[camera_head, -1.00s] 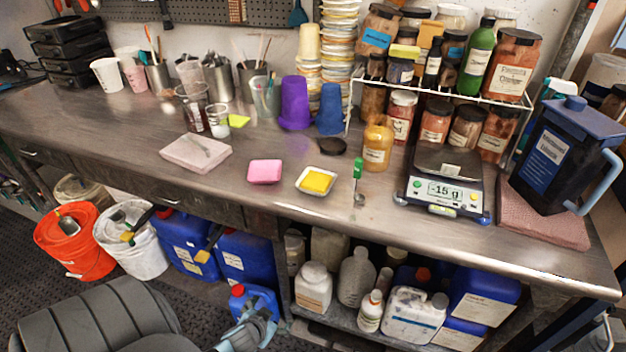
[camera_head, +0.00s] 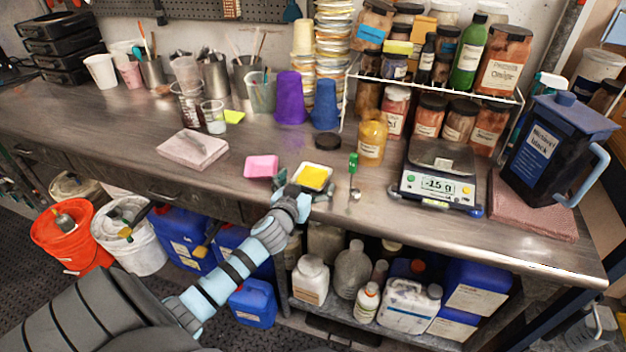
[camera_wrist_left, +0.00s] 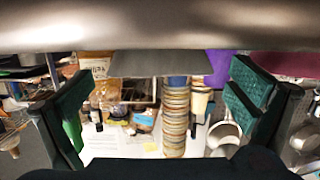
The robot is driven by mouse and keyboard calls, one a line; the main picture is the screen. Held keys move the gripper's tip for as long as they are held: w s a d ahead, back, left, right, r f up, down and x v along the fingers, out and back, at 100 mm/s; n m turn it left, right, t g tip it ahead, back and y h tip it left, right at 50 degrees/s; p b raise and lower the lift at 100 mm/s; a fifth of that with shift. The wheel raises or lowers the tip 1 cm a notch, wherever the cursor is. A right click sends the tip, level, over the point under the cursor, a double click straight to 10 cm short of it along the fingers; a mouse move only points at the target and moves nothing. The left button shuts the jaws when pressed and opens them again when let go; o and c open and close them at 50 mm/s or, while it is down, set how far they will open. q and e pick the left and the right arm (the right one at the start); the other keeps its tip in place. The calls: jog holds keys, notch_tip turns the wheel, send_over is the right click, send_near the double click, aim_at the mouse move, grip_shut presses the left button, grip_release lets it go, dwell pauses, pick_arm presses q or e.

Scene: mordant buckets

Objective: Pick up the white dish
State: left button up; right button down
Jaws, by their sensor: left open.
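The white dish (camera_head: 299,171) is a small, shallow square dish near the front edge of the bench in the head view. A yellow block (camera_head: 314,177) lies in it. My left gripper (camera_head: 291,184) is at the bench's front edge, just left of and in front of the dish, and hides its near left corner. In the left wrist view its two dark green fingers (camera_wrist_left: 160,105) stand wide apart with nothing between them. I cannot make out the dish in that view. My right gripper is not in view.
A pink block (camera_head: 261,167) lies just left of the gripper. A green-topped stirrer (camera_head: 353,163) stands right of the dish, and a black lid (camera_head: 327,142) lies behind it. The scale (camera_head: 437,187) is farther right. The bench edge (camera_head: 400,208) is close to the arm.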

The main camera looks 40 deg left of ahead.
pick_arm(q)
jog(key=shift+x, duration=1.1)
jog(key=shift+s+d+f, duration=0.1)
jog(key=c, duration=1.2)
